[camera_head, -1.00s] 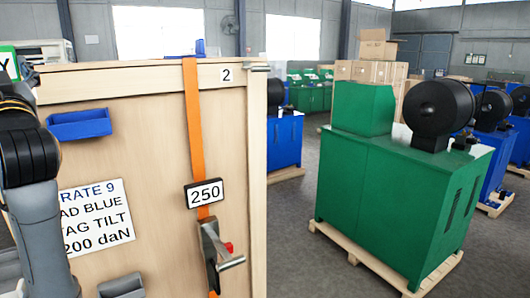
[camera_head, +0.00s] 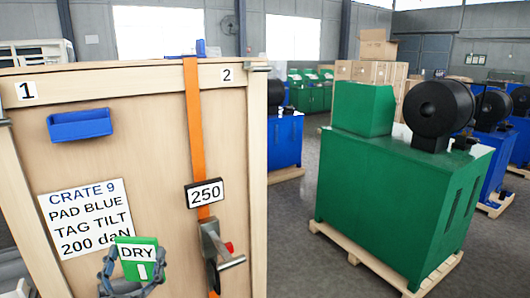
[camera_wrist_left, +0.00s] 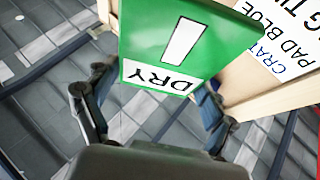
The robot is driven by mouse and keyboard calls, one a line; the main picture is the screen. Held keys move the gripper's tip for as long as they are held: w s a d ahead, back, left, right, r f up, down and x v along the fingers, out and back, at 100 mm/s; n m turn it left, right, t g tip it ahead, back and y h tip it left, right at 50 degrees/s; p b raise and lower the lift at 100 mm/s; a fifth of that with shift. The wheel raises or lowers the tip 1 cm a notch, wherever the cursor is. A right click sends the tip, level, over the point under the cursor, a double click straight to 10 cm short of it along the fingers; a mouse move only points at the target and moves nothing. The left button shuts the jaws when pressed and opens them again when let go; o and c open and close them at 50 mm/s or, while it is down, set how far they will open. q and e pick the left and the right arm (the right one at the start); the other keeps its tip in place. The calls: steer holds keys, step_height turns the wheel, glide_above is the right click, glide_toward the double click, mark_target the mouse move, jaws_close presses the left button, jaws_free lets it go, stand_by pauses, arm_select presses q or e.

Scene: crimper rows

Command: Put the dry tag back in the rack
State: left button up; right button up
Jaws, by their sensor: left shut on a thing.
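The green dry tag (camera_head: 146,250), with a white DRY label, is in front of the lower part of the wooden crate (camera_head: 150,140) in the head view. My left gripper (camera_head: 133,277) is shut on its lower part. In the left wrist view the tag (camera_wrist_left: 185,45) sits between the fingers of the gripper (camera_wrist_left: 155,85), with the crate (camera_wrist_left: 275,80) behind at the right. I cannot tell whether the tag touches the crate. No rack can be made out for certain. My right gripper is not in view.
A blue tray (camera_head: 80,124) is fixed high on the crate front, above a printed sheet (camera_head: 84,218). An orange strap (camera_head: 195,130) with a 250 sign (camera_head: 204,194) and metal ratchet (camera_head: 218,252) runs down its right side. A green machine (camera_head: 395,190) stands farther right.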

arm_select(q)
steer(key=s+d+f+m+g+h, duration=0.1)
steer(key=s+d+f+m+h, duration=0.15)
steer(key=s+f+h, duration=0.4)
steer(key=s+d+f+m+g+h, duration=0.1)
steer(key=s+d+f+m+h, duration=0.15)
steer(key=s+f, duration=0.65)
steer(key=f+n+y+b, duration=0.1)
steer(key=y+b, duration=0.1)
steer(key=y, duration=0.1)
steer(key=d+f+n+t+y+b, duration=0.1)
steer(key=f+n+y+b, duration=0.1)
steer(key=b, duration=0.1)
steer(key=s+d+f+n+t+y+b, duration=0.1)
steer(key=y+b, duration=0.1)
steer(key=y, duration=0.1)
steer(key=shift+s+d+f+n+y+b, duration=0.1)
steer(key=shift+f+n+y+b, duration=0.05)
steer(key=shift+n+y+b, duration=0.2)
